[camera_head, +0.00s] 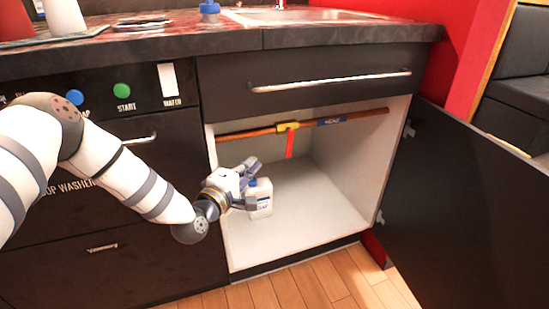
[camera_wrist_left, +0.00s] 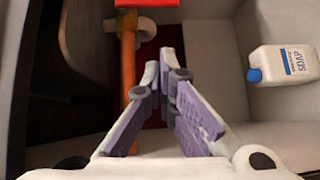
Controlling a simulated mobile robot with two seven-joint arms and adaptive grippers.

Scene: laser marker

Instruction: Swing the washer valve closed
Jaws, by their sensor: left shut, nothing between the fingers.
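The washer valve has a yellow body (camera_head: 288,127) on a copper pipe (camera_head: 245,133) inside the open cabinet. Its red handle (camera_head: 290,145) hangs straight down, across the line of the pipe. In the left wrist view part of the red handle (camera_wrist_left: 146,3) shows at the top edge, and the copper pipe (camera_wrist_left: 128,75) runs up the picture left of the fingers. My left gripper (camera_head: 252,168) is at the cabinet opening, below and left of the handle and apart from it. Its fingers (camera_wrist_left: 168,80) are shut and empty.
A white soap bottle (camera_head: 260,198) with a blue cap stands on the cabinet floor beside my left gripper; it also shows in the wrist view (camera_wrist_left: 285,66). The dark cabinet door (camera_head: 460,190) stands open at right. A drawer handle (camera_head: 330,81) sticks out above the opening.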

